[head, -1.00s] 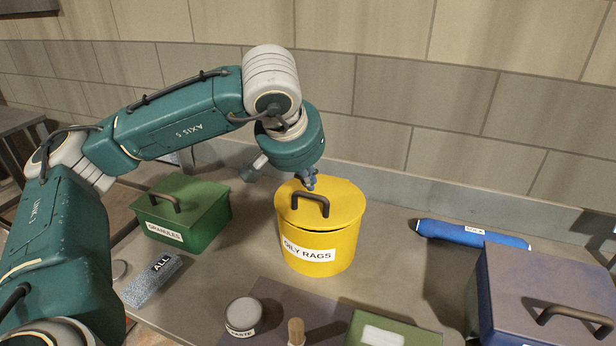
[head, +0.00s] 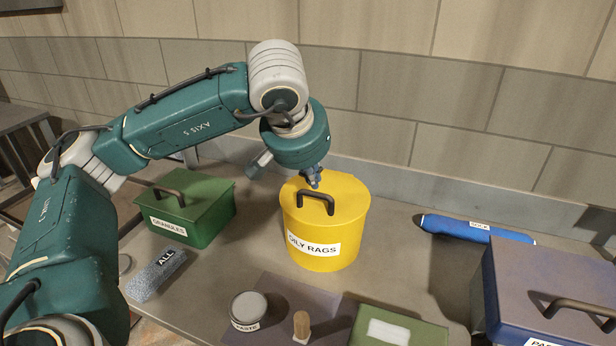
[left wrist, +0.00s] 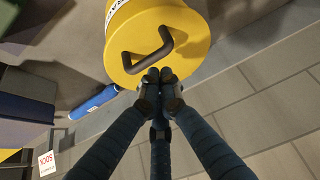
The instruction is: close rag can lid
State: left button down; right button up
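The yellow rag can (head: 318,252), labelled OILY RAGS, stands upright on the bench in the middle of the head view. Its yellow lid (head: 346,194) lies flat on the rim with no gap showing at the front, and the lid also fills the top of the left wrist view (left wrist: 185,62). A dark bent handle (head: 317,196) stands on the lid. My left gripper (left wrist: 160,76) has its fingertips together beside the handle, at the lid's back part. It holds nothing and seems to touch the lid. My right gripper is not in view.
A green GRANULES box (head: 210,212) stands to the left, with a grey ALL roll (head: 158,274) before it. A paste tin (head: 249,308), a brush (head: 301,325) and a green box (head: 395,328) are in front. A blue SOCK roll (head: 478,230) and blue box (head: 545,285) are right.

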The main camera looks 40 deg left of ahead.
pick_arm(q)
notch_tip(320, 180, up, 3)
jog(key=shift+w+d+r+p, duration=0.1)
jog(key=shift+p, duration=0.65)
jog(key=s+a+b+v, duration=0.1)
jog(key=v, duration=0.8)
jog(key=shift+d, duration=0.25)
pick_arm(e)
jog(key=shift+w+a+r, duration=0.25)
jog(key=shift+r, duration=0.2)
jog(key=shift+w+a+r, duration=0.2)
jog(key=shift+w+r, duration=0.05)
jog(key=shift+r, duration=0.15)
